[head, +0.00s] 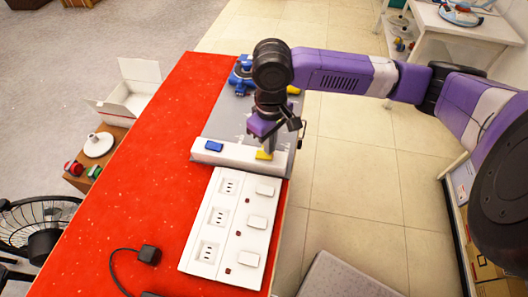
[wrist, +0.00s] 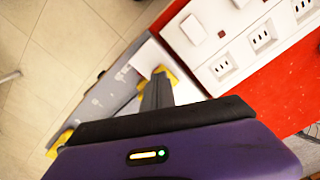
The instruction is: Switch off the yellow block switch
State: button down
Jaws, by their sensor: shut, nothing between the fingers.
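The yellow block switch (head: 264,155) sits at the right end of a white bar (head: 225,158) on the red table. A blue block switch (head: 214,146) sits near the bar's left end. My gripper (head: 269,148) points down at the yellow block, its fingers shut and empty. In the wrist view, the shut fingertips (wrist: 158,76) overlap the yellow block (wrist: 172,75) and hide part of it. I cannot tell whether they touch it or hover just above, nor which way the block is tilted.
A white power strip (head: 213,245) with several sockets and switches lies in front of the bar. A grey board (head: 228,118) with a blue object (head: 241,75) and another yellow piece (head: 294,90) lies behind it. A black plug (head: 149,254) lies on the red table (head: 140,200), mostly clear at left.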

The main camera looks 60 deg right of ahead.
jog(key=shift+f+b, duration=0.55)
jog(key=shift+f, duration=0.45)
dwell(0.8)
jog(key=shift+r, duration=0.15)
notch_tip(320, 180, up, 7)
jog(key=p, duration=0.6)
jog(key=shift+p, duration=0.3)
dwell(0.5)
